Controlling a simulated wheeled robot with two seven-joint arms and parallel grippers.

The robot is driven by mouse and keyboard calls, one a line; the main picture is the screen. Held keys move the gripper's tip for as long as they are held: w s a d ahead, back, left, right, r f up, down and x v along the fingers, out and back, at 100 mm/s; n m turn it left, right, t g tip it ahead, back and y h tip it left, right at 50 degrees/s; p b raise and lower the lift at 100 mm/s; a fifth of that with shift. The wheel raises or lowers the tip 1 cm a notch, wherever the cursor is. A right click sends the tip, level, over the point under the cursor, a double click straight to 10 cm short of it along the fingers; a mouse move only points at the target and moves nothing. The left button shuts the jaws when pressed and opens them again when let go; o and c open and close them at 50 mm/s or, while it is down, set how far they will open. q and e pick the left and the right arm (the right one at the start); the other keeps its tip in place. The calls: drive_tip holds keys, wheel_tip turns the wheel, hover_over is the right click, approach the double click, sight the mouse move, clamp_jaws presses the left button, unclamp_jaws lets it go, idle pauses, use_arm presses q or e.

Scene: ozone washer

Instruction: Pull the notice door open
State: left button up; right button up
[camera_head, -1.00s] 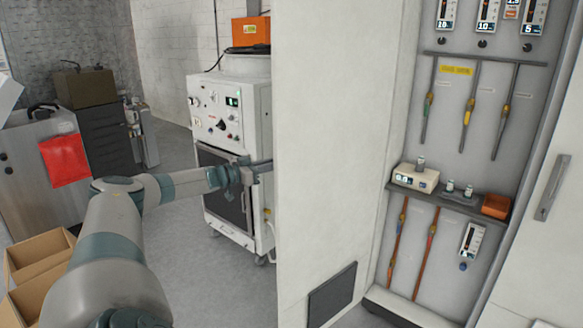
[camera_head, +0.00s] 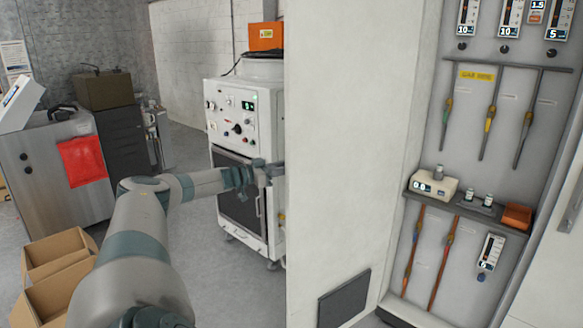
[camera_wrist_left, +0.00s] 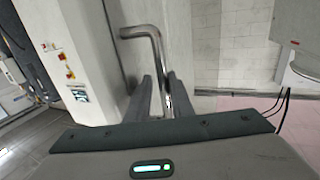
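A tall white panel (camera_head: 350,140) stands in the middle of the head view, with a dark vent plate low on it. I see no notice on it, and its far left face is hidden. My left gripper (camera_head: 262,172) is at this panel's left edge, partly hidden behind it. In the left wrist view, a bent metal handle (camera_wrist_left: 143,31) runs down between the two dark fingers of my left gripper (camera_wrist_left: 162,95), which close around the bar. A pale surface stands beside the handle. My right gripper is not in view.
A white ozone machine (camera_head: 235,120) stands behind my left gripper. An open gauge cabinet (camera_head: 410,235) is on the right, with a shelf and hanging tools. Cardboard boxes (camera_head: 60,250) lie at lower left. Floor shows between boxes and machine.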

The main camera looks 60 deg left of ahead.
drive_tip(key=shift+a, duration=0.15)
